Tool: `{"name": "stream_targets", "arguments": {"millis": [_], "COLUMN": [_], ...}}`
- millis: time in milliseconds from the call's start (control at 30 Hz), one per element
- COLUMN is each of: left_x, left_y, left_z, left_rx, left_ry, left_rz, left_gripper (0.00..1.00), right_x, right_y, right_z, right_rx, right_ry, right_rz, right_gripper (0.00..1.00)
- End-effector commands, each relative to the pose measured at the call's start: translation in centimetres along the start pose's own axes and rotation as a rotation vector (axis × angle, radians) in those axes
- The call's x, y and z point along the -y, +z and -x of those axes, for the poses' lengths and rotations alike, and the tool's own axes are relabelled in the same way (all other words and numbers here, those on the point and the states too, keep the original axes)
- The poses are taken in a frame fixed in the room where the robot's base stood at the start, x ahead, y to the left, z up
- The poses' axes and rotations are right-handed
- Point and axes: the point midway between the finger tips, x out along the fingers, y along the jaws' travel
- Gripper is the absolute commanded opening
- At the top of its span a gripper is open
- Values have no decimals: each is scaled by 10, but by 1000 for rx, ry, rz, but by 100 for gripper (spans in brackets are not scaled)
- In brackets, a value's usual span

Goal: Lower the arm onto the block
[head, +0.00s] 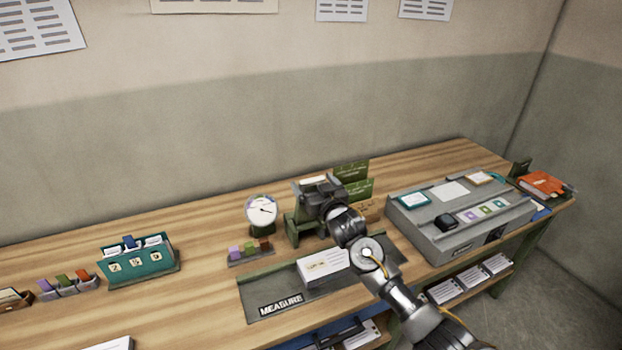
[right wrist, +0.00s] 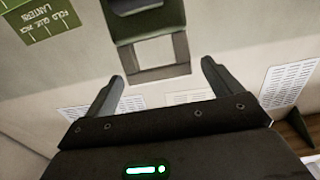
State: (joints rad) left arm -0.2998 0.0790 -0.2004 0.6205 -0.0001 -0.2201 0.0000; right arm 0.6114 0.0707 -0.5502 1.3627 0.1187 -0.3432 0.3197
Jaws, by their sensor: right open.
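A white paper block (head: 325,267) with a pale printed label lies on the dark MEASURE board (head: 268,292) at the front of the table. A dark green stand (head: 292,229) is behind it, partly hidden by my right gripper (head: 320,187) and wrist. In the right wrist view my right gripper (right wrist: 160,82) is open and empty. Its two fingers point toward a dark green part with a grey open frame (right wrist: 154,74), which lies beyond the fingertips; I cannot tell whether this is the arm. The block does not show clearly in the wrist view. My left gripper is not in view.
A round dial (head: 261,213) stands left of the stand, with a small coloured holder (head: 249,254) in front. A teal card rack (head: 140,262) is further left. A grey console (head: 460,222) fills the right side. Bare tabletop lies left of the board.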

Motion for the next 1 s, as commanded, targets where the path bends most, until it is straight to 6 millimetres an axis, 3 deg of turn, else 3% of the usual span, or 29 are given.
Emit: {"name": "stream_targets", "arguments": {"millis": [200,533,1000], "left_x": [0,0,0], "left_y": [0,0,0], "left_z": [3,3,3], "left_rx": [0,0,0], "left_ry": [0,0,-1], "left_rz": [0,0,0], "left_gripper": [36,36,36], "right_x": [0,0,0], "right_y": [0,1,1], "right_z": [-15,-17,-17], "right_rx": [0,0,0], "right_ry": [0,0,-1], "right_rz": [1,1,1], "right_gripper": [91,91,29]}}
